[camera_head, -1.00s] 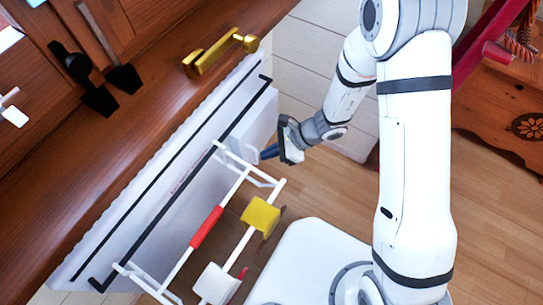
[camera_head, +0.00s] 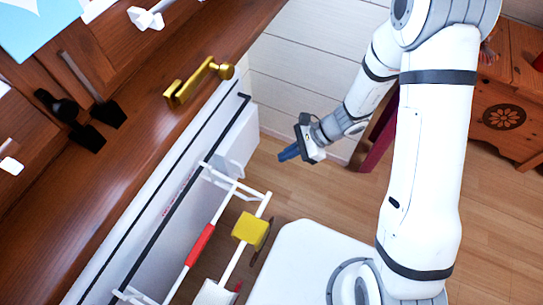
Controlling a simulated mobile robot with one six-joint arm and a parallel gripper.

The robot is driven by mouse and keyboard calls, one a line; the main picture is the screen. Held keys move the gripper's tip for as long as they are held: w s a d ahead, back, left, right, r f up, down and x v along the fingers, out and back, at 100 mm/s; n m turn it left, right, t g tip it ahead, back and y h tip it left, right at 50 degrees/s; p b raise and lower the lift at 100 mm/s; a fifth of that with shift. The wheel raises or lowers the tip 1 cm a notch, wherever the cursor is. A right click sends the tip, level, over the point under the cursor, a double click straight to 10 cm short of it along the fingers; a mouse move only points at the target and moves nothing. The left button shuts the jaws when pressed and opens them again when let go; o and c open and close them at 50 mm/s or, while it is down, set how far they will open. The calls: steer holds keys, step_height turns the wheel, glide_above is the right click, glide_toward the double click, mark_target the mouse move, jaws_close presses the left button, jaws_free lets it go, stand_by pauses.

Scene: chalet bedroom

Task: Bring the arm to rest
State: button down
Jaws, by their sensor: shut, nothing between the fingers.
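My gripper (camera_head: 289,153) is at the end of my white arm (camera_head: 425,170), near the middle of the picture. Its dark blue fingers are together and hold nothing. It points down and left in the air, to the right of the white panel's end and apart from it. The wooden floor shows beneath it. My arm bends up to the top right and comes down on the right side.
A wooden surface (camera_head: 150,120) with a brass handle (camera_head: 197,82) and black pieces (camera_head: 108,111) fills the left. Below it is a white rack (camera_head: 238,186) with a yellow block (camera_head: 247,229) and a red sleeve (camera_head: 200,245). A carved wooden piece (camera_head: 507,110) stands at right.

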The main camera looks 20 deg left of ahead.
steer(key=shift+v, duration=0.95)
steer(key=shift+d, duration=0.1)
steer(key=s+d+r+n+t+h+p, duration=0.1)
steer(key=d+r+p, duration=0.8)
steer(key=r, duration=0.9)
steer(key=s+d+r+n+t+h+p, duration=0.1)
steer(key=d+r+n+t+h+p, duration=0.3)
steer(key=d+r+p, duration=0.5)
steer(key=s+d+r+n+t+h+p, duration=0.1)
steer(key=d+r+n+p, duration=0.5)
steer(key=r, duration=2.2)
steer(key=d+t+h+p, duration=0.1)
steer(key=d+t+p, duration=0.1)
steer(key=d+p, duration=0.2)
steer(key=shift+s+r+h+p, duration=0.2)
steer(key=shift+r+h+p, duration=0.15)
steer(key=shift+p, duration=1)
